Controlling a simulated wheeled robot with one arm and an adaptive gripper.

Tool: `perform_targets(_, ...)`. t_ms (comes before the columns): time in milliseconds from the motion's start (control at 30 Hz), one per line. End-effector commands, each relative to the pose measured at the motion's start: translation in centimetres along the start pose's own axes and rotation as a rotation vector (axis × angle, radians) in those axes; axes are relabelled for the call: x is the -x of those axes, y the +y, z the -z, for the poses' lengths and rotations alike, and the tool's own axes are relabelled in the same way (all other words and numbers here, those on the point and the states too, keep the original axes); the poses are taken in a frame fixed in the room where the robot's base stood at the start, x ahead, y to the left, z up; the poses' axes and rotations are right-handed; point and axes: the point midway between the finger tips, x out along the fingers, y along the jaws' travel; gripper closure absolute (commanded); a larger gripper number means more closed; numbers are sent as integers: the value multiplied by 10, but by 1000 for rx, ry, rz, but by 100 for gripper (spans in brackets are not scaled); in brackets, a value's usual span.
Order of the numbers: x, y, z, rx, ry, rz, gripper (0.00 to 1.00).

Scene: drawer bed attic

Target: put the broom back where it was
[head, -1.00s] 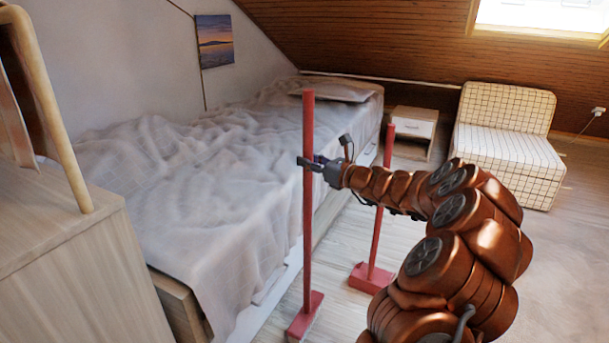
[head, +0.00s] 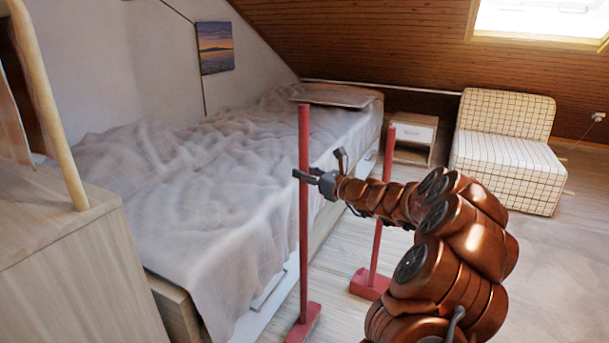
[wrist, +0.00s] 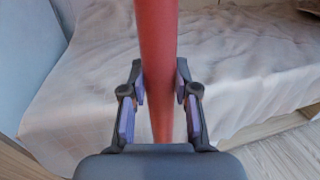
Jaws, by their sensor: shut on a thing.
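A red broom with a long thin handle (head: 304,140) and a block-like red foot stands upright beside the bed. My gripper (head: 306,177) is shut on the upper part of its handle. In the wrist view the handle (wrist: 159,60) runs upright between the two fingers (wrist: 160,98). I cannot tell whether the foot (head: 303,324) touches the floor. A second red pole (head: 380,215) with a similar foot (head: 370,284) stands upright behind and to the right, apart from the held one, partly hidden by my arm.
The bed (head: 210,190) with a rumpled grey cover lies just behind and left of the broom. A wooden cabinet (head: 75,265) is at the front left. A nightstand (head: 413,138) and a checked chair (head: 508,150) stand at the back right. Floor at the right is open.

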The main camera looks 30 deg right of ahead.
Motion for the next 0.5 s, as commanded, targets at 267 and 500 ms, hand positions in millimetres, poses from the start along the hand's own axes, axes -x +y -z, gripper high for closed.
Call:
perform_targets(267,0,0,2,1,-1,-1,62)
perform_targets(500,0,0,2,0,-1,-1,45)
